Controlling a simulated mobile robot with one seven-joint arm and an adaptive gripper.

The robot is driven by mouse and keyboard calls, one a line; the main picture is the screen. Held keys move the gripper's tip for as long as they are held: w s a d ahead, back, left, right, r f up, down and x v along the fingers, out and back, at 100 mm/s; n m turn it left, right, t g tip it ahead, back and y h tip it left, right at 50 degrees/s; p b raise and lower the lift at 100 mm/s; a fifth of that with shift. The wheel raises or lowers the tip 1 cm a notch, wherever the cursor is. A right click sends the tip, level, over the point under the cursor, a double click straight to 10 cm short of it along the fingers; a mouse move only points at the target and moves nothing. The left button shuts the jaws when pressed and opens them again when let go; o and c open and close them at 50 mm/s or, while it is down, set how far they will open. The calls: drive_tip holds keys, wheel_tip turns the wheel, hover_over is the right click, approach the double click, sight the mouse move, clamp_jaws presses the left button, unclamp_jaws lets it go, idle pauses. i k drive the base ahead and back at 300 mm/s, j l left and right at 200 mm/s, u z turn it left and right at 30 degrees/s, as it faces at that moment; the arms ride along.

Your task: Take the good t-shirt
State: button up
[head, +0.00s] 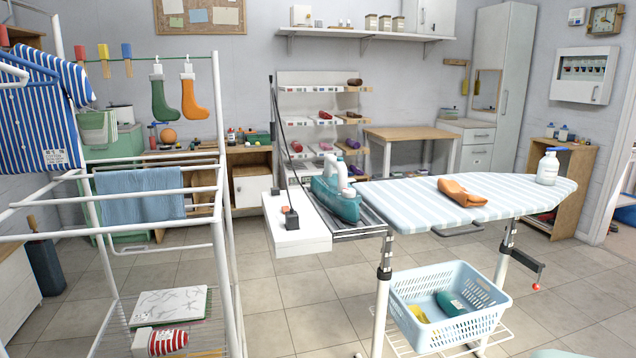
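A blue-and-white striped garment, which looks like a t-shirt (35,125), hangs at the far left on the white drying rack (222,200). A small white label with dark marks is on its lower part. Its left side is cut off by the picture edge. No other t-shirt can be made out for certain. My gripper is not in view.
A light blue towel (140,195) and green and orange socks (163,100) hang on the rack. An ironing board (400,196) with an iron (335,199), orange cloth (462,191) and white bottle (547,167) stands right; a basket (450,307) sits below. Floor between rack and board is clear.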

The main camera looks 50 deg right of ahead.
sight(454, 189)
drive_tip(key=z, duration=2.2)
